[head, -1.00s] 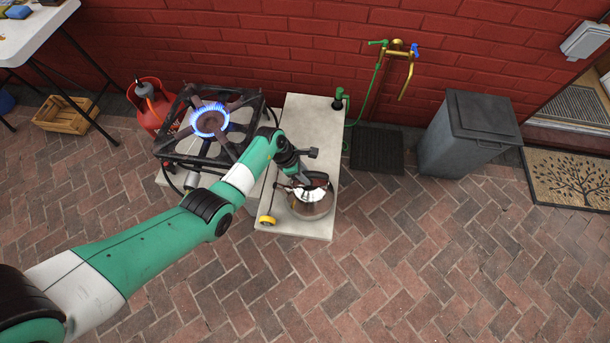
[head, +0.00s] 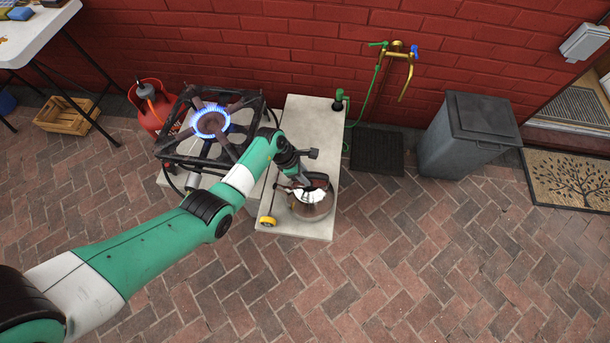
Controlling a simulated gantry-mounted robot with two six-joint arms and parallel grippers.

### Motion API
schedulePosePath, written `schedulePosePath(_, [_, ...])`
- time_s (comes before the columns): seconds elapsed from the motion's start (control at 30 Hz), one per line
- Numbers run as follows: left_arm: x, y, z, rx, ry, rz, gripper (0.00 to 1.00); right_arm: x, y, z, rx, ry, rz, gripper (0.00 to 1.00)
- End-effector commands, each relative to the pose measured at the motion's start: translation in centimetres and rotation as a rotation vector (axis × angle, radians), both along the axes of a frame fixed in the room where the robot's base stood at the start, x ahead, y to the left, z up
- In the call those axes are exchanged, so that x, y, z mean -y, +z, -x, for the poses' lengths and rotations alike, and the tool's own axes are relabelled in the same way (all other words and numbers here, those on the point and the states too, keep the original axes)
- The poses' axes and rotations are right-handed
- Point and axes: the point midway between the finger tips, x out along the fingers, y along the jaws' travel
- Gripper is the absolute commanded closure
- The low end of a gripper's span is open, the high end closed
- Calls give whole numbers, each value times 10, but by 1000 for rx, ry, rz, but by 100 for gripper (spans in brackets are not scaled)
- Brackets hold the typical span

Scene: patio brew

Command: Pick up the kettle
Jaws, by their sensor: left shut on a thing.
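The shiny metal kettle (head: 311,207) is on the front part of the pale stone slab, with its dark handle at the top. My left gripper (head: 303,180) is over the kettle, shut on its handle. The gripper and wrist hide part of the handle and the kettle's left side. I cannot tell whether the kettle's base still touches the slab. My right gripper is out of view.
A gas burner (head: 211,121) with a lit blue flame stands left of the slab (head: 310,120), beside a red gas bottle (head: 150,105). A yellow round thing (head: 267,221) is at the slab's left edge. A grey bin (head: 468,135) stands right. The front brick floor is clear.

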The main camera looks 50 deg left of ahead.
Motion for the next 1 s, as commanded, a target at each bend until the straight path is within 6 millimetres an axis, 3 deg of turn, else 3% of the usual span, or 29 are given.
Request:
schedulePosePath(0.27, [-1,30,-3,8,1,0,100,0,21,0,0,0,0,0])
schedulePosePath(0.8, [15,88,41,8,1,0,100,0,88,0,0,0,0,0])
schedulePosePath(1.0, [24,100,65,6,1,0,100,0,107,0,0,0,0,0])
